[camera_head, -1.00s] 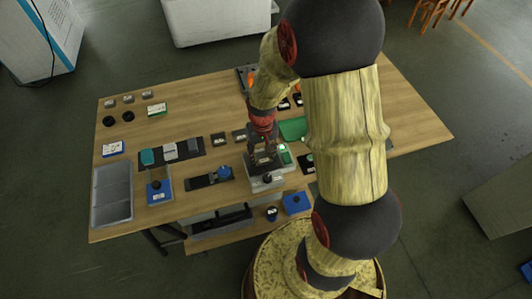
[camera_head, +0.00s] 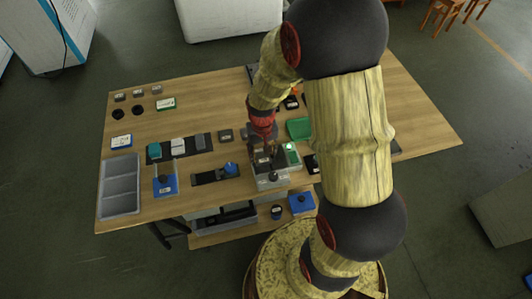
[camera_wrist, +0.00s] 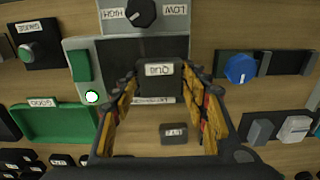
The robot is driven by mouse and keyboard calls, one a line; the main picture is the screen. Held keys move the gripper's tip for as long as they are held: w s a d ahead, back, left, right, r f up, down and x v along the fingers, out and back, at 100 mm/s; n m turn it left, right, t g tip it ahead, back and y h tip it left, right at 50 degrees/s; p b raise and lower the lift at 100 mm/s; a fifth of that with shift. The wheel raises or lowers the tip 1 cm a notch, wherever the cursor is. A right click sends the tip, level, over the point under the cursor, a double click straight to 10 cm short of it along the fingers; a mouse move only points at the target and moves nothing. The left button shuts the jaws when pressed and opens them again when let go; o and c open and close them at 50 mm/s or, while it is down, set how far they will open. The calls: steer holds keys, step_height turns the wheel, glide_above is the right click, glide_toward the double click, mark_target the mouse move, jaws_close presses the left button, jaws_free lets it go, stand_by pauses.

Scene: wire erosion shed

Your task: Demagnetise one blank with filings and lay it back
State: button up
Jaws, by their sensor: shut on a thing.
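A dark block with a white label (camera_wrist: 160,75) sits between my fingertips in the wrist view. My gripper (camera_wrist: 160,88) is shut on it, with a wood-patterned finger on either side. The block is over the grey plate of a bench unit (camera_wrist: 115,55), which also shows in the head view (camera_head: 272,182). I cannot tell whether it touches the plate. The unit has a green patch, a bright lamp (camera_wrist: 92,97) and a black knob (camera_wrist: 142,13) between HIGH and LOW marks. In the head view my gripper (camera_head: 264,155) is at this unit, its fingertips hard to make out. No filings can be made out.
A green tray (camera_wrist: 50,125) lies beside the unit. A small dark labelled block (camera_wrist: 174,133) lies on bare wood. A blue knob (camera_wrist: 241,68) stands on a dark strip. A grey compartment tray (camera_head: 120,187) is at the table's left, with small blocks behind it.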

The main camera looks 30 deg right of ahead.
steer(key=shift+w+a, duration=0.1)
steer(key=shift+a, duration=0.1)
stand_by(0.3)
steer(key=shift+w+a, duration=0.2)
steer(key=shift+a, duration=0.45)
steer(key=shift+w+a, duration=0.15)
steer(key=shift+a, duration=0.45)
steer(key=shift+r, duration=0.1)
step_height(320, 180, up, 7)
steer(key=p, duration=0.6)
steer(key=shift+r, duration=0.2)
steer(key=shift+d, duration=0.15)
stand_by(0.6)
